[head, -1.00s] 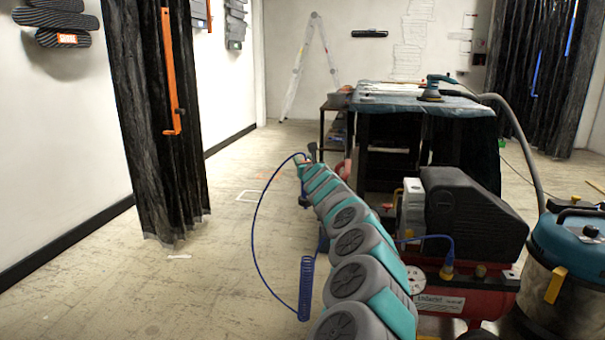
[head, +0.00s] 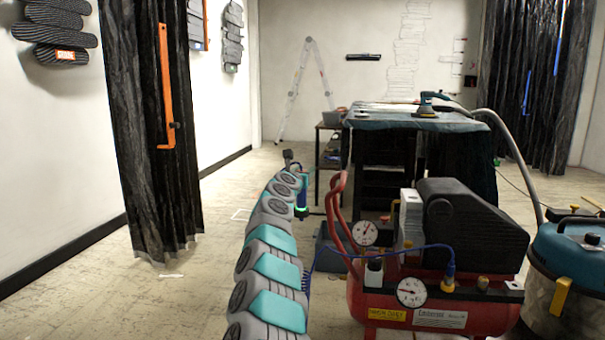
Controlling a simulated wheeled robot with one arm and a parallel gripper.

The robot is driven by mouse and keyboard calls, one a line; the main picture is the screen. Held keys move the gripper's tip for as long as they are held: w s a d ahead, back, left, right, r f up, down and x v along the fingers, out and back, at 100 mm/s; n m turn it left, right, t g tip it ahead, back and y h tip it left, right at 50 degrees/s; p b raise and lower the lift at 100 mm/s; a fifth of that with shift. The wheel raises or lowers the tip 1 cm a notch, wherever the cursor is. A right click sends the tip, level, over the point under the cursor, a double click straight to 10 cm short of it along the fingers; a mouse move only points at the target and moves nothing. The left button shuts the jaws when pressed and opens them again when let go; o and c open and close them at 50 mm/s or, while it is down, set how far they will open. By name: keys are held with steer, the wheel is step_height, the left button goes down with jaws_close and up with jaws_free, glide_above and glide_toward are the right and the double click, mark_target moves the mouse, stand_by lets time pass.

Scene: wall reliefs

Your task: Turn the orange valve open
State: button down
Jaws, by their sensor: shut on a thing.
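I cannot make out an orange valve for certain. A long orange bar (head: 164,88) with a hooked lower end and a dark knob hangs on the black curtain at left, well apart from my arm. A small orange-red part (head: 396,204) shows on the red air compressor (head: 435,300). My arm stretches away from the bottom centre, and its far end bends down. My gripper (head: 302,212) is there, small beside a green glow, left of the compressor. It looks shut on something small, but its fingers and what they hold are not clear.
A cloth-covered bench (head: 420,122) with a sander (head: 427,105) stands behind the compressor. A vacuum (head: 575,265) is at the right. A blue hose (head: 385,247) runs from the compressor toward my arm. The floor (head: 120,300) at left is clear.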

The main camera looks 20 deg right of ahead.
steer(key=m+g+h+p, duration=0.1)
steer(key=m+g+p, duration=0.1)
steer(key=p, duration=0.1)
steer(key=m+g+h+p, duration=0.2)
steer(key=g+p, duration=0.1)
steer(key=s+d+m+g+h+p, duration=0.1)
steer(key=m+g+h+p, duration=0.1)
steer(key=p, duration=0.1)
steer(key=shift+s+r+g, duration=0.1)
steer(key=shift+r+g, duration=0.1)
steer(key=shift+g, duration=0.1)
steer(key=m+g+p, duration=0.1)
steer(key=p, duration=0.2)
steer(key=shift+s+g+h, duration=0.15)
steer(key=shift+g+h, duration=0.15)
steer(key=shift+h, duration=0.1)
steer(key=shift+s+f+m+g+p, duration=0.2)
steer(key=shift+m+g+p, duration=0.4)
steer(key=shift+p, duration=0.95)
steer(key=shift+c, duration=1.8)
jaws_free()
